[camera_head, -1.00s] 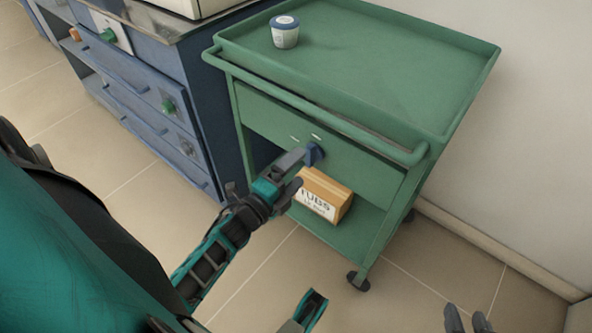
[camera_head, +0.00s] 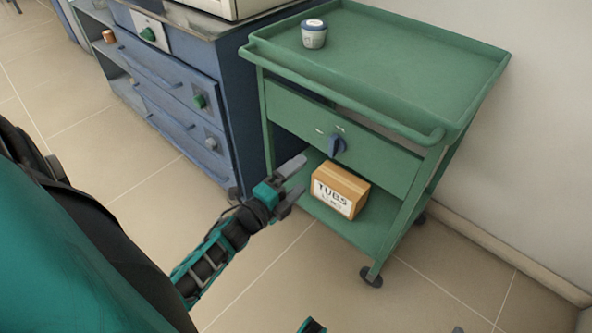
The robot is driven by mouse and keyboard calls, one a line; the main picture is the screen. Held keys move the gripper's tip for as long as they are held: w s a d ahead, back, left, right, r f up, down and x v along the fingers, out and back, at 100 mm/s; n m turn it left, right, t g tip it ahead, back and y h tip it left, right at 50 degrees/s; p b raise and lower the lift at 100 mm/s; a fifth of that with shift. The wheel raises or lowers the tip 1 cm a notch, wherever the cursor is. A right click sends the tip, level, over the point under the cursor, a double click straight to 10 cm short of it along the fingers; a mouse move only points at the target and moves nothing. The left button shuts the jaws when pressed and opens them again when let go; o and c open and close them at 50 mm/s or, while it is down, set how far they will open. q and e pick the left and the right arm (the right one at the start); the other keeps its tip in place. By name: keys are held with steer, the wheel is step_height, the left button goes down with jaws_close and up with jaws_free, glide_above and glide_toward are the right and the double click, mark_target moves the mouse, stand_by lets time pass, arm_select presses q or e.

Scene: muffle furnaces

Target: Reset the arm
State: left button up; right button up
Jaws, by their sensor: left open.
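My left gripper (camera_head: 291,180) is open and empty, in front of the green cart (camera_head: 415,75) near its lower shelf. It is apart from the blue knob (camera_head: 336,145) on the cart's drawer, to the knob's lower left. The drawer looks shut. My left arm comes in from the lower left. Only small tips at the bottom edge show of my right side, so I cannot make out my right gripper's jaws.
A cardboard box labelled TUBS (camera_head: 340,190) sits on the cart's lower shelf, just right of my left gripper. A blue cabinet (camera_head: 180,100) stands left. Floor is clear in front.

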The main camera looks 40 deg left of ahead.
steer(key=shift+a, duration=0.1)
stand_by(0.7)
arm_select(q)
steer(key=s+d+r+n+g+h+p, duration=0.1)
steer(key=s+d+n+g, duration=0.3)
steer(key=s+d+n, duration=0.3)
steer(key=s+d+n+g, duration=0.3)
steer(key=s+d+n, duration=0.2)
steer(key=d+n, duration=0.45)
steer(key=s+a+r+p, duration=0.1)
steer(key=a+r+p, duration=0.3)
steer(key=r+p, duration=0.7)
steer(key=p, duration=0.5)
steer(key=shift+y, duration=0.4)
arm_select(e)
steer(key=s+d+r, duration=0.1)
steer(key=d+r, duration=0.2)
steer(key=r, duration=0.9)
steer(key=shift+s+d+h, duration=0.2)
steer(key=shift+s+h, duration=0.1)
steer(key=shift+h, duration=0.1)
arm_select(q)
steer(key=shift+a, duration=0.1)
arm_select(e)
steer(key=shift+a+f, duration=0.1)
